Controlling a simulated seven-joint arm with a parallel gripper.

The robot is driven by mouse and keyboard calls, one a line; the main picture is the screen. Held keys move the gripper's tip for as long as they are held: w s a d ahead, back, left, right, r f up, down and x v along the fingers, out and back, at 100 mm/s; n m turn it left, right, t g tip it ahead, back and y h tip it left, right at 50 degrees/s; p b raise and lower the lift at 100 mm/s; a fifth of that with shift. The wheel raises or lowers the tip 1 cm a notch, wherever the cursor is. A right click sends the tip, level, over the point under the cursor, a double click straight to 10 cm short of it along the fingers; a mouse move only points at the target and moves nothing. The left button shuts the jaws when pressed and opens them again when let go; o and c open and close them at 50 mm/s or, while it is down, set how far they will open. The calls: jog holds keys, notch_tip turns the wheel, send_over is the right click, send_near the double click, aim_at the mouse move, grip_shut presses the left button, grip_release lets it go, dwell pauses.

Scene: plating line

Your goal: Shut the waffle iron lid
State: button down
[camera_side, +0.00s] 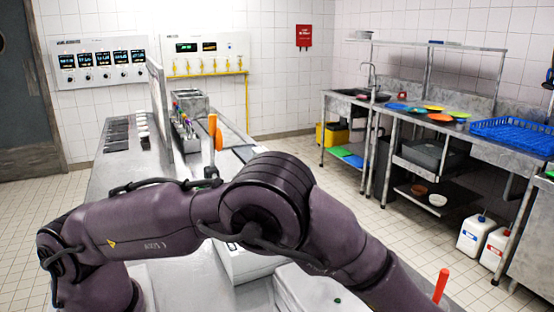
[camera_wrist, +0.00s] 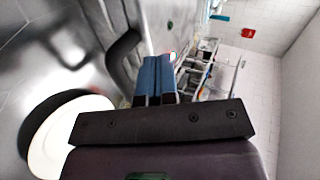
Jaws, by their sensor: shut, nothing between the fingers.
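My gripper (camera_wrist: 154,66) shows in the wrist view with its two blue fingers together and nothing between them. A black curved handle (camera_wrist: 124,57) lies just left of the fingertips, against a grey metal panel (camera_wrist: 104,18). It may belong to the waffle iron; I cannot tell whether it touches the fingers. The lid's angle is not clear. In the side view, my arm hides the gripper. A pale box with a green dot (camera_side: 318,296) shows partly at the bottom, and I cannot tell whether it is the waffle iron.
A white round disc (camera_wrist: 72,138) with a dark rim lies at lower left in the wrist view. A long metal counter (camera_side: 115,178) runs away on the left, with orange upright objects (camera_side: 212,128). A sink bench with coloured plates (camera_side: 438,117) and a blue rack (camera_side: 510,134) stands right.

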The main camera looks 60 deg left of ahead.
jog(key=shift+d+f, duration=0.25)
jog(key=shift+f, duration=0.9)
jog(key=shift+d+f, duration=0.2)
jog(key=shift+f, duration=0.9)
jog(key=shift+s, duration=0.1)
jog(key=a+r+v, duration=0.1)
jog(key=v, duration=1.1)
jog(key=shift+d+r, duration=0.2)
jog(key=shift+r, duration=0.15)
